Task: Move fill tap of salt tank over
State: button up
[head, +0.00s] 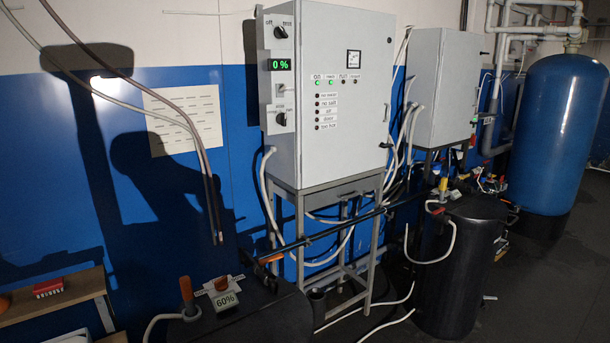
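A black tank (262,325) stands at the bottom of the head view, cut off by the lower edge. On its top are an upright orange-handled tap (187,292) with a white hose, and a small display reading 60% (227,301) with another orange handle beside it. A second black cylindrical tank (462,270) stands at the right, with a yellow-topped fitting (443,187) and a white hose. No label shows which one is the salt tank. My gripper is not in view; only a large arm-shaped shadow falls on the wall.
A grey control cabinet (340,95) reading 0 % stands on a metal frame (335,185). A second cabinet (443,85) and a tall blue tank (557,130) are behind at right. Hoses lie on the floor. A wooden shelf (50,303) is at lower left. Dark pipes run along the wall.

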aim_at(263, 262)
jog(key=i+l, duration=0.15)
jog(key=k+z, duration=0.1)
jog(key=i+j, duration=0.1)
jog(key=i, duration=0.9)
